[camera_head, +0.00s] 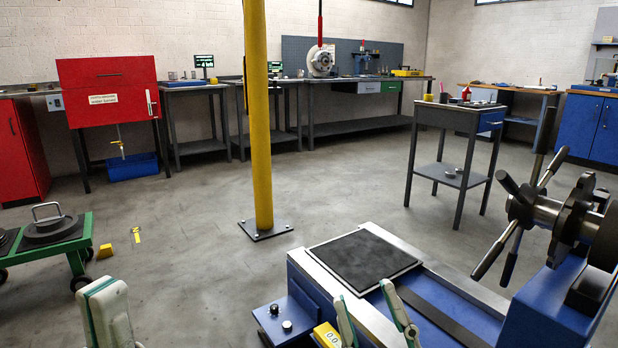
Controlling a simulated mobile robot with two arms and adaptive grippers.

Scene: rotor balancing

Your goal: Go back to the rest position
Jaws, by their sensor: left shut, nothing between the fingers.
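My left gripper (106,290) is low at the left of the head view, over the grey floor. Its pale, green-edged fingers are together with nothing between them. My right gripper (363,291) is at the bottom, in front of the blue machine (470,318). Its two fingers stand apart, with no object seen between the tips. The lower parts of both grippers are cut off by the picture's edge.
A black pad (362,259) lies on the machine. A yellow readout (327,335) is beside my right gripper. A spoked handwheel (535,212) rises at right. A green cart (75,250) stands left. A yellow post (257,120) stands mid-floor. Open floor surrounds it.

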